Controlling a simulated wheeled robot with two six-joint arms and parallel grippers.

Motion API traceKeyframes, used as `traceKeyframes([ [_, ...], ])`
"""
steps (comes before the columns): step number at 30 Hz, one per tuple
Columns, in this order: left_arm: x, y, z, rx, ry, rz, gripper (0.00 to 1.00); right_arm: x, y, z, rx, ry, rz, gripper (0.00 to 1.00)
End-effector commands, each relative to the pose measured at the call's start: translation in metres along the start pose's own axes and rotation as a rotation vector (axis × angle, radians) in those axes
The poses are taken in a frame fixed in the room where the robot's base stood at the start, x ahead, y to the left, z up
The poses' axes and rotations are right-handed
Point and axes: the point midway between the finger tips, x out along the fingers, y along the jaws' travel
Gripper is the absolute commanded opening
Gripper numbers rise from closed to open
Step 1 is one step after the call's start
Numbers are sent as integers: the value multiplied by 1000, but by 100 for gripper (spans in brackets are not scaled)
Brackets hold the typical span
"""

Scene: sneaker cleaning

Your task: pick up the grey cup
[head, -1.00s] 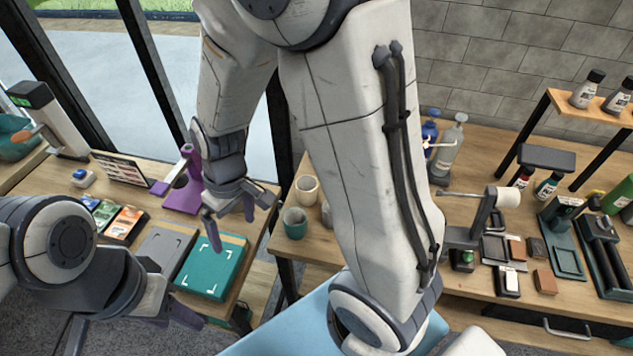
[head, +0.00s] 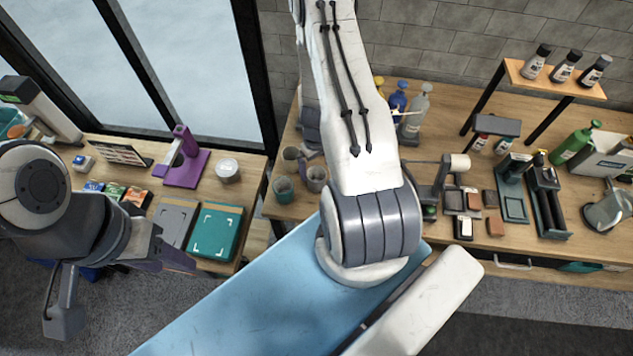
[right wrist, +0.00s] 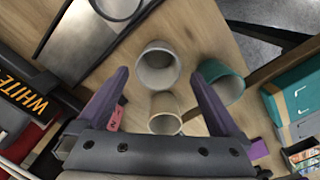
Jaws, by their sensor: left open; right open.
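The grey cup (head: 316,180) stands upright on the wooden bench, beside the large white arm link. A teal cup (head: 283,190) stands to its left and a cream cup (head: 291,154) behind. In the right wrist view the grey cup (right wrist: 158,70) is above the cream cup (right wrist: 165,115), with the teal cup (right wrist: 228,87) to the right. My right gripper (right wrist: 165,70) is open and empty, its fingers appearing either side of the cups; their height is unclear. In the head view it is partly hidden behind my arm. My left gripper (head: 122,290) is open and empty at lower left.
Several bottles (head: 414,110) stand behind my arm. A paper-roll stand (head: 440,180) is to the right. The left table holds a purple stand (head: 185,165), a white pot (head: 228,170) and a teal box (head: 215,232). A gap separates the tables.

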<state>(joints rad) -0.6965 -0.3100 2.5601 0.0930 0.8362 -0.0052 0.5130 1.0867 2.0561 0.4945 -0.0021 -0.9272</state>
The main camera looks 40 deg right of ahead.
Motion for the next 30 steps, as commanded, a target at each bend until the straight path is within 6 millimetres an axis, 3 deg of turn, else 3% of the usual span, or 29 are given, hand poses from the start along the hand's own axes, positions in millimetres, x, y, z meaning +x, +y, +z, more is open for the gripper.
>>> traceKeyframes([
  [1, 15, -1, 1, 1, 0, 0, 50, 15, 0, 0, -1, 0, 0, 100],
  [3, 22, -2, 1, 2, 0, 0, 50, 22, 0, 0, -1, 0, 0, 100],
  [11, 32, -2, 2, 3, 0, 0, 50, 35, 0, -1, -1, -1, -1, 100],
  [20, 67, -5, 4, 1, 0, 0, 50, 75, 2, -2, -1, -1, -1, 100],
  [29, 68, -5, 4, -1, 0, 0, 50, 77, 2, -2, -2, -1, -1, 100],
  [30, 68, -5, 4, -1, 0, 0, 50, 77, 2, -2, -1, -1, -1, 92],
])
